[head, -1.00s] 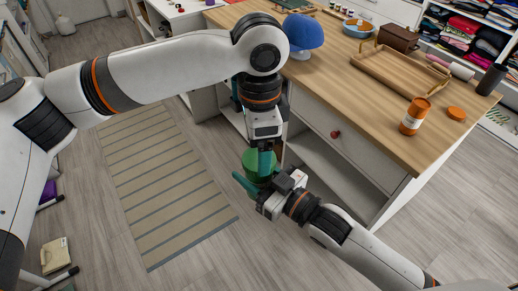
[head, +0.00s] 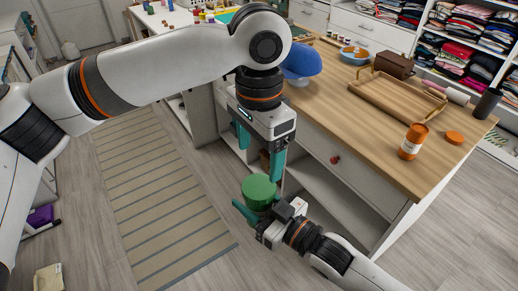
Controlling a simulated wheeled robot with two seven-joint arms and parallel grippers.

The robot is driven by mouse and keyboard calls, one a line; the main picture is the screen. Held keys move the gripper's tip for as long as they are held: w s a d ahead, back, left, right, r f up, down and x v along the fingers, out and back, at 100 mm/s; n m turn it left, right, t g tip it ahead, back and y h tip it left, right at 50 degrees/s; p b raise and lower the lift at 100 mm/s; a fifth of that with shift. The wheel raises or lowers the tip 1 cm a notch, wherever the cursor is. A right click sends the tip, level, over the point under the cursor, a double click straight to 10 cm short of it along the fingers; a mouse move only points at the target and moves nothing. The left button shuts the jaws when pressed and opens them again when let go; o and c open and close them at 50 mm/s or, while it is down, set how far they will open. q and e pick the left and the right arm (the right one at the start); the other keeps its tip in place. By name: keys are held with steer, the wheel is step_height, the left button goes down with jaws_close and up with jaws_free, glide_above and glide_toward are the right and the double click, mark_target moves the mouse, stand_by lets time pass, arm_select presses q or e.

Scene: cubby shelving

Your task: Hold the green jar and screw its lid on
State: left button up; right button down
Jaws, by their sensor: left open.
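The green jar (head: 257,204) is upright in my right gripper (head: 262,211), in front of the counter. One teal finger shows at the jar's left; the other is mostly hidden. A flat green top (head: 259,187), which looks like the lid, covers the jar's mouth; I cannot tell how tight it is. My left gripper (head: 261,158) hangs above the jar, pointing down. Its two teal fingers are spread apart, with nothing between them and clear of the green top.
The wooden counter (head: 340,110) holds an orange jar (head: 413,141), a loose orange lid (head: 454,137), a wooden tray (head: 398,98) and a blue rounded object (head: 302,62). The counter's open shelves are right behind my grippers. A striped mat (head: 160,190) lies on the floor at left.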

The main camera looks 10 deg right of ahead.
mark_target(259, 186)
arm_select(q)
steer(key=shift+f, duration=0.1)
steer(key=shift+f, duration=3.95)
steer(key=shift+c, duration=0.6)
steer(key=c, duration=0.9)
steer(key=o, duration=1.2)
steer(key=shift+c, duration=0.2)
step_height(259, 186, up, 12)
